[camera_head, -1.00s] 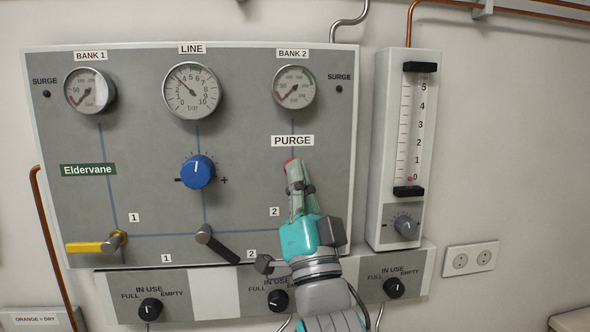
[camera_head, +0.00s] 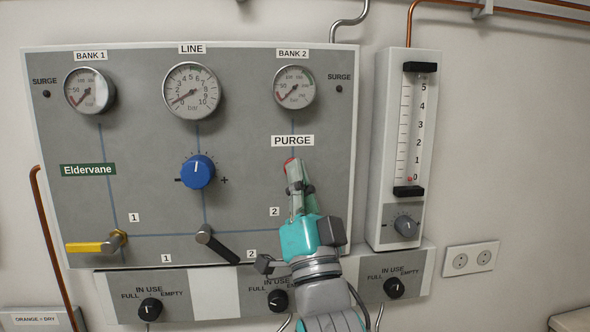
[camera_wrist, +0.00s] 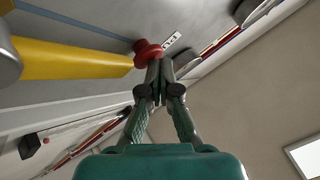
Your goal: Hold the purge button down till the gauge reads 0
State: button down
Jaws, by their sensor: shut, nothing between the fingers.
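The red purge button (camera_head: 290,165) sits under the PURGE label on the grey panel. My gripper (camera_head: 293,170) is shut, with its fingertips against the button and covering much of it. In the wrist view, the closed fingertips (camera_wrist: 159,66) meet the red button (camera_wrist: 148,50); how far it is pressed in is hard to tell. The LINE gauge (camera_head: 192,90), marked in bar, has its needle pointing to the lower left, at about 1 or a little below. The BANK 1 gauge (camera_head: 89,91) and BANK 2 gauge (camera_head: 294,87) needles sit low.
A blue regulator knob (camera_head: 197,171) is left of my gripper. A yellow lever (camera_head: 85,247) and a dark lever (camera_head: 217,246) are lower left. A flowmeter (camera_head: 411,130) stands to the right. In the wrist view, a yellow bar (camera_wrist: 75,60) lies close left of the fingers.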

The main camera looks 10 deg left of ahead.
dwell(0.7)
jog(key=shift+s+d, duration=0.25)
jog(key=shift+s, duration=0.7)
jog(key=shift+s+d, duration=0.25)
jog(key=shift+s, duration=0.55)
jog(key=shift+s+d, duration=0.2)
jog(key=shift+s, duration=0.6)
jog(key=shift+s+d, duration=0.25)
jog(key=shift+s, duration=0.55)
jog(key=s+d+f+n+g+h, duration=0.15)
jog(key=d+f, duration=0.25)
jog(key=f, duration=0.8)
jog(key=s+d+f+g+h, duration=0.1)
jog(key=s+d+f+h, duration=0.2)
jog(key=f, duration=0.9)
jog(key=s+d+f+g+h, duration=0.1)
jog(key=s+d+f+g, duration=0.1)
jog(key=d+f, duration=0.65)
jog(key=s+d+f+g+h, duration=0.2)
jog(key=s+d+f, duration=0.1)
jog(key=s+f, duration=1.05)
jog(key=s+d+f+g+h, duration=0.1)
jog(key=s+d+f+g, duration=0.1)
jog(key=s, duration=0.7)
jog(key=s+d+f+n+g+h, duration=0.1)
jog(key=s+d+f+g, duration=0.1)
jog(key=s, duration=0.7)
jog(key=shift+d+f+h, duration=0.2)
jog(key=shift+f+h, duration=0.15)
jog(key=shift+f, duration=0.3)
